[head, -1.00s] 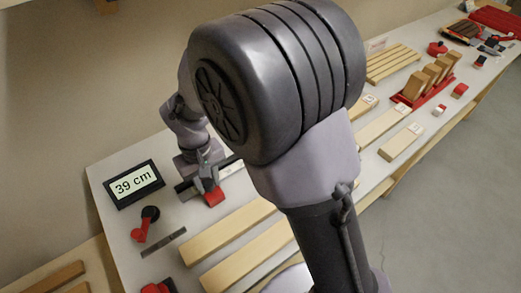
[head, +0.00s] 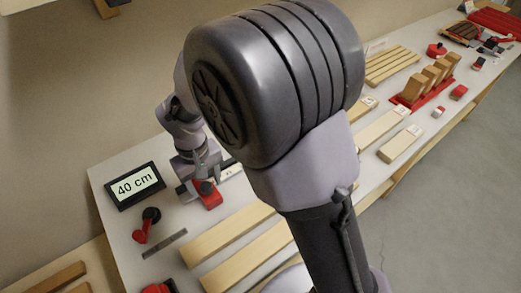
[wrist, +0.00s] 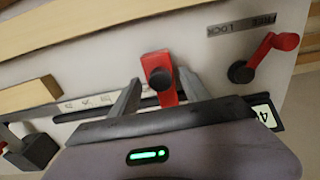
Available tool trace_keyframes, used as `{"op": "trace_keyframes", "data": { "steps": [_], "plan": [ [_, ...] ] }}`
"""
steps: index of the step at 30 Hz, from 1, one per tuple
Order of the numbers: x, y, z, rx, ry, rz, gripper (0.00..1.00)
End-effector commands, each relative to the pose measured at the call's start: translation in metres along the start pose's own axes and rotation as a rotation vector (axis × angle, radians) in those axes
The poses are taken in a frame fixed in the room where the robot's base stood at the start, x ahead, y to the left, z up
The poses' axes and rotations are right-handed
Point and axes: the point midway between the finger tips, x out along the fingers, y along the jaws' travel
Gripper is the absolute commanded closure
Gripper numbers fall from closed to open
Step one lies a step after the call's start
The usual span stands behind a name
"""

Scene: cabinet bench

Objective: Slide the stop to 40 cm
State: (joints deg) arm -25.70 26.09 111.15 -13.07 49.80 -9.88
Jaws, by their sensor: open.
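The red stop (head: 210,197) with a black knob on top sits on the rail beside the scale. In the wrist view the stop (wrist: 163,80) stands between the two fingers of my gripper (wrist: 159,78), which are apart, with a visible gap on each side. In the head view my gripper (head: 203,170) is just above and behind the stop. The display (head: 135,186) reads 40 cm. A lever with a red handle (head: 141,232) and black pivot is left of the stop; the wrist view shows this lever (wrist: 264,58) by a FREE/LOCK plate (wrist: 242,26).
Pale wooden boards (head: 228,236) lie in front of the stop. A red rack with upright wooden blocks (head: 428,80) and small red pieces stand further along the bench. My own arm hides the middle of the bench.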

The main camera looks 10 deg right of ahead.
Motion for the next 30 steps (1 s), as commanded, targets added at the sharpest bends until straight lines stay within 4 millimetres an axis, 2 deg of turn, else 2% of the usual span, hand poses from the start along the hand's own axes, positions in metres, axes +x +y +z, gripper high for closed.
{"op": "trace_keyframes", "data": {
  "steps": [1, 3, 15, 30],
  "plan": [
    [-0.013, 0.0, 0.0, 0.0, 0.001, 0.0, 0.45],
    [-0.024, 0.0, 0.0, 0.0, 0.001, 0.0, 0.45],
    [-0.079, 0.0, 0.0, 0.0, 0.001, 0.0, 0.45],
    [-0.084, 0.003, 0.002, 0.015, 0.011, -0.003, 0.45]
  ]
}}
